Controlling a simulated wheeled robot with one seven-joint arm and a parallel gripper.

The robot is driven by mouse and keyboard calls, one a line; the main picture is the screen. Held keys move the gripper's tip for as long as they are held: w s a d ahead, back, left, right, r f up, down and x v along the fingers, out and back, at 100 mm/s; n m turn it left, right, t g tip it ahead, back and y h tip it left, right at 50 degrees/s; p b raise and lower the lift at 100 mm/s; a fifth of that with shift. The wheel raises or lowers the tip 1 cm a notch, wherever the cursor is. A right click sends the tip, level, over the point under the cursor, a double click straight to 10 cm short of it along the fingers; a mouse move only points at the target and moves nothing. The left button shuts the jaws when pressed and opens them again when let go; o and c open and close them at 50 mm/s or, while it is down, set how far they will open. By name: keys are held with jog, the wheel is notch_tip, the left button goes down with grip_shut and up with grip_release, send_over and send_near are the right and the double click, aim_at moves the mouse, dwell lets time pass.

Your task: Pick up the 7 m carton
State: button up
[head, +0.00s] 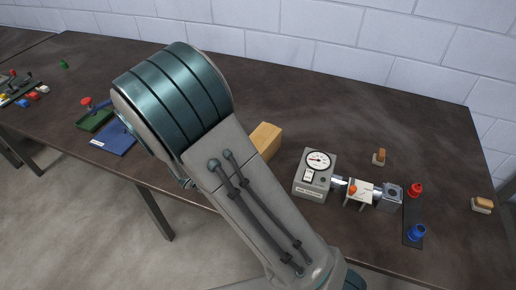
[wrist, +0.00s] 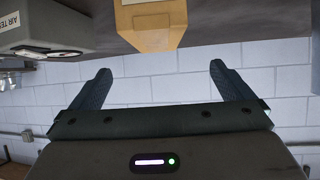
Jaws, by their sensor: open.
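A tan carton (head: 266,140) stands on the dark table, partly hidden behind my arm in the head view. My gripper (wrist: 159,68) is open and empty in the wrist view. The carton appears beyond the fingertips, between their lines and apart from them. My gripper is not visible in the head view.
A grey gauge box (head: 316,176) stands right of the carton, with a small fixture (head: 360,192) beside it. A red cap (head: 415,190) and blue cap (head: 417,232) are further right. Green (head: 94,119) and blue (head: 113,140) trays lie at left. The table behind the carton is clear.

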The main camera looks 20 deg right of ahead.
send_near(258, 140)
jog(key=x, duration=0.5)
jog(key=shift+s+a+f, duration=0.15)
jog(key=shift+f, duration=0.1)
jog(key=shift+p+x, duration=0.45)
jog(key=shift+x, duration=2.2)
jog(key=shift+s+r, duration=0.1)
jog(key=shift+c, duration=0.3)
jog(key=c, duration=1.3)
jog(key=shift+r, duration=0.2)
